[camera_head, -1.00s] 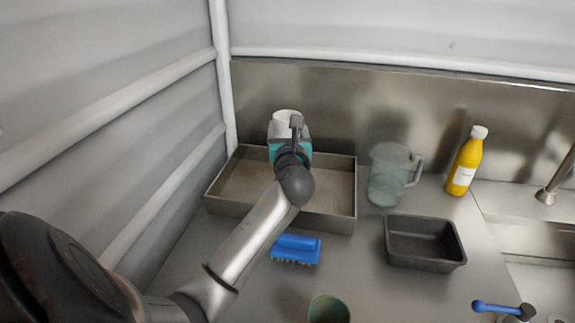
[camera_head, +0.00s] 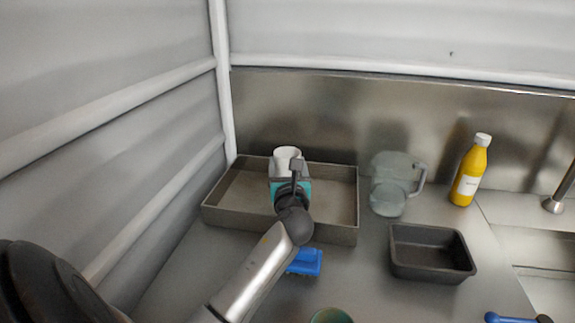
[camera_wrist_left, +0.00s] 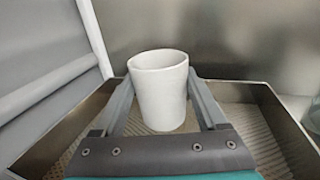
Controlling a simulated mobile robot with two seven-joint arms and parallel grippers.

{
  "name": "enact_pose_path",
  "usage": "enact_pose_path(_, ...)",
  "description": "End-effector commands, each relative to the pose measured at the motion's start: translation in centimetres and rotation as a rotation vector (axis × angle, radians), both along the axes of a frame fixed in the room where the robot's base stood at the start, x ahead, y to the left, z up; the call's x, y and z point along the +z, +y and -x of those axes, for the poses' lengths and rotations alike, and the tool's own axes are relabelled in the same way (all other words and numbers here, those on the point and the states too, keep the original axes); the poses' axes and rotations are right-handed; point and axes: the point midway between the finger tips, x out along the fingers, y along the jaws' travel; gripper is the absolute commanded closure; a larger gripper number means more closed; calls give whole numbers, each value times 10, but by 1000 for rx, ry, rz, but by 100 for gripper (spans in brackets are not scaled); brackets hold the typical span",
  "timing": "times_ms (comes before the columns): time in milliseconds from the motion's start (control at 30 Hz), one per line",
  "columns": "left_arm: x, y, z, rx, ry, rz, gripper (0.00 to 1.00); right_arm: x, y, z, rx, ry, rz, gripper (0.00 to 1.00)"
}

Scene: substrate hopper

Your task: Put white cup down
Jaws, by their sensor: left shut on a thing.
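The white cup (camera_head: 286,158) is upright between the fingers of my left gripper (camera_head: 288,172), over the large metal tray (camera_head: 335,232). In the left wrist view the white cup (camera_wrist_left: 159,92) sits between the two grey fingers, which press on its sides. The tray's ridged floor and walls (camera_wrist_left: 283,118) surround the cup in that view. The cup's lower end is close to the tray floor; I cannot tell whether it touches. My right gripper is not in view.
Right of the tray stand a clear glass jug (camera_head: 388,190), a yellow bottle (camera_head: 469,172) and a dark rectangular pan (camera_head: 432,253). A blue brush (camera_head: 307,262) and a green cup (camera_head: 331,316) are in front of the tray. A wall closes the left side.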

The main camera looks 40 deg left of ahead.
Motion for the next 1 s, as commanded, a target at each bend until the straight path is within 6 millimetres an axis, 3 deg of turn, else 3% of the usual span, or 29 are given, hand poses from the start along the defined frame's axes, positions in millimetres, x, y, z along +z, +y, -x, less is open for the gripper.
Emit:
enact_pose_path(367,-9,0,0,-1,0,-1,82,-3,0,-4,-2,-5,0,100)
enact_pose_path(400,-10,0,0,-1,1,-1,24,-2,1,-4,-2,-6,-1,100)
enact_pose_path(600,-9,0,0,-1,1,-1,1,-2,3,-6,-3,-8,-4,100)
enact_pose_path(867,-8,0,0,-1,0,0,0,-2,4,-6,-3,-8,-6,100)
enact_pose_path(1000,3,0,0,0,-3,0,0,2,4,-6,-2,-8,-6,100)
